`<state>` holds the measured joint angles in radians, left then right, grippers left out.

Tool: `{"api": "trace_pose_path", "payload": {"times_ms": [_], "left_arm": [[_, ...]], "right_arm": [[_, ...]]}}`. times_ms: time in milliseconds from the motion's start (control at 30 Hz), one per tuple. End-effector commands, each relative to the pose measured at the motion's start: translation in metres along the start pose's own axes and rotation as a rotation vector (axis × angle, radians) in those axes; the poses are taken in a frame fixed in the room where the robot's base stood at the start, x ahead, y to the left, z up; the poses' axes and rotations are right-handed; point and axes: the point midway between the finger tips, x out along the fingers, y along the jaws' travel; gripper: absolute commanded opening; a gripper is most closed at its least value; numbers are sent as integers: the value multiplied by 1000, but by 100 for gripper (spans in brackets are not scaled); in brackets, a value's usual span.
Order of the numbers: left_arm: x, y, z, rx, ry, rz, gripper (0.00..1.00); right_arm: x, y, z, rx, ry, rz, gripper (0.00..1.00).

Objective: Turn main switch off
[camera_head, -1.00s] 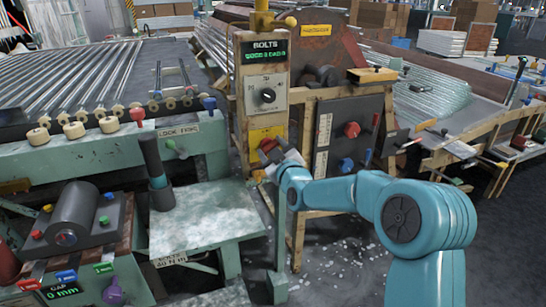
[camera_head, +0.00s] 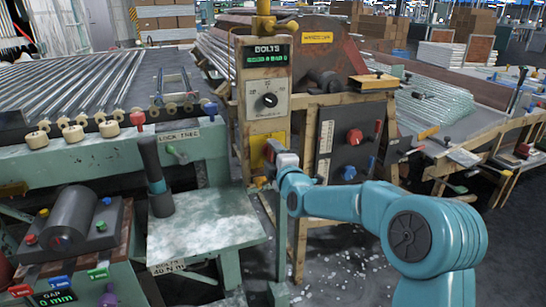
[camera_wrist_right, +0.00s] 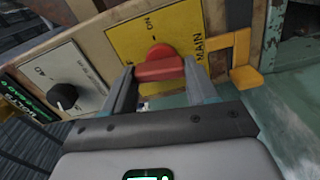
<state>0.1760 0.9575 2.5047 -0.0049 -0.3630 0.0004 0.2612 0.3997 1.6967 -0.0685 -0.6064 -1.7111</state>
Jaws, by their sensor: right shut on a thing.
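The main switch is a red knob (camera_wrist_right: 160,64) on a yellow plate (camera_wrist_right: 205,22) marked OFF, ON and MAIN, seen in the right wrist view. My right gripper (camera_wrist_right: 160,72) has its two fingers on either side of the knob and is shut on it. In the head view the yellow plate (camera_head: 258,146) shows on the post below the bolts dial, and my right gripper (camera_head: 272,155) covers the knob there. The knob's grip bar lies across between the fingers. Its exact setting is hard to read. My left gripper is not in view.
A black dial (camera_head: 269,100) on a pale panel sits above, under the green BOLTS display (camera_head: 267,59). A dark panel with a red knob (camera_head: 355,136) and a blue knob (camera_head: 348,172) stands to the right. A green bench (camera_head: 205,225) is to the left.

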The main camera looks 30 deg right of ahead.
Motion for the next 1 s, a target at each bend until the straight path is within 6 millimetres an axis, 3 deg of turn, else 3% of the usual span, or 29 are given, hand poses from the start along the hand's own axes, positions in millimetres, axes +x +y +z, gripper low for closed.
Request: {"api": "trace_pose_path", "payload": {"times_ms": [300,867,900,967,1000], "left_arm": [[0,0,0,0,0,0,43],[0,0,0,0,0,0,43],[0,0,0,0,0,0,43],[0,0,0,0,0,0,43],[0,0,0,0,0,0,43]], "right_arm": [[0,1,0,-128,0,2,27],[0,1,0,-160,-1,3,27],[0,1,0,-160,-1,3,61],[0,1,0,-159,-1,3,80],[0,1,0,-159,-1,3,83]]}}
